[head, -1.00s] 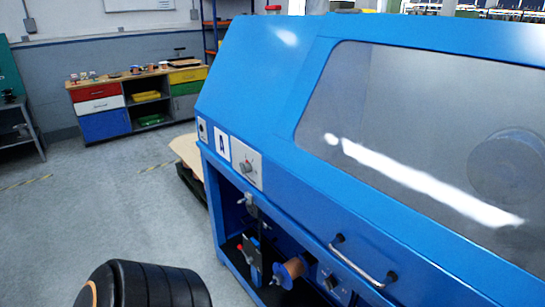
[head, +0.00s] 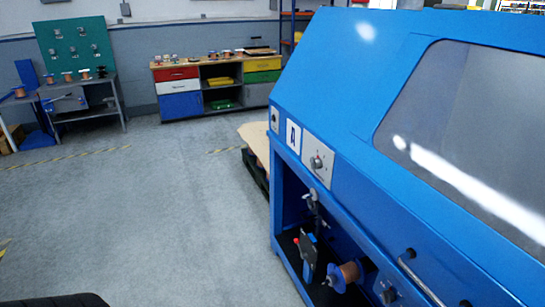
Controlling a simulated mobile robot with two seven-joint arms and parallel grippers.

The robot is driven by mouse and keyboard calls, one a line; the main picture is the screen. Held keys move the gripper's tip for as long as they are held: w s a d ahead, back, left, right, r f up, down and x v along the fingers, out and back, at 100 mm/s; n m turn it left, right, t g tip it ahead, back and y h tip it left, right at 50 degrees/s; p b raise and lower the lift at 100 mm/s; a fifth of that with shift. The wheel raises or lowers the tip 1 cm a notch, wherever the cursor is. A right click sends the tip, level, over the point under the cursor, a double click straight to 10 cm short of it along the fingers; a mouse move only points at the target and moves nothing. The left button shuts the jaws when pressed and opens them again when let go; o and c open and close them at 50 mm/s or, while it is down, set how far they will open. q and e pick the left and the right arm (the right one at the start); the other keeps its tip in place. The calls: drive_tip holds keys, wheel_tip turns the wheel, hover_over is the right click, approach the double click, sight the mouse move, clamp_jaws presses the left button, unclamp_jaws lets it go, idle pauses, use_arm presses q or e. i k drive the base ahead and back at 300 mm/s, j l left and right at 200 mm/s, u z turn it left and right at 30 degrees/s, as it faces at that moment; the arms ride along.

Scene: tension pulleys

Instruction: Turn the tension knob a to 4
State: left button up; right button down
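The tension knob a (head: 317,162) is a small grey knob on a light square plate, on the front of the blue machine (head: 345,110). The plate sits just right of a white label with the letter A (head: 293,135). The knob's scale marks are too small to read. Neither of my grippers shows in the head view.
Below the knob is an open bay with a copper wire spool (head: 347,274) and a bracket with a red tip. A metal handle (head: 420,280) sticks out at the lower right. Grey floor (head: 160,215) is clear to the left. A drawer cabinet (head: 215,85) stands at the back.

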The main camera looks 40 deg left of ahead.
sight(316, 162)
drive_tip(key=u, duration=1)
drive_tip(key=i+j+z, duration=0.1)
drive_tip(key=z, duration=0.25)
drive_tip(key=j+z, duration=0.1)
drive_tip(key=z, duration=0.25)
drive_tip(key=i+j+z, duration=0.1)
drive_tip(key=z, duration=0.25)
drive_tip(key=i+j+z, duration=0.1)
drive_tip(key=j+z, duration=0.15)
drive_tip(key=j, duration=0.2)
drive_tip(key=j+z, duration=0.25)
drive_tip(key=j, duration=0.2)
drive_tip(key=j+z, duration=0.45)
drive_tip(key=j, duration=2.25)
drive_tip(key=k+j, duration=0.1)
drive_tip(key=j, duration=0.8)
drive_tip(key=z, duration=0.05)
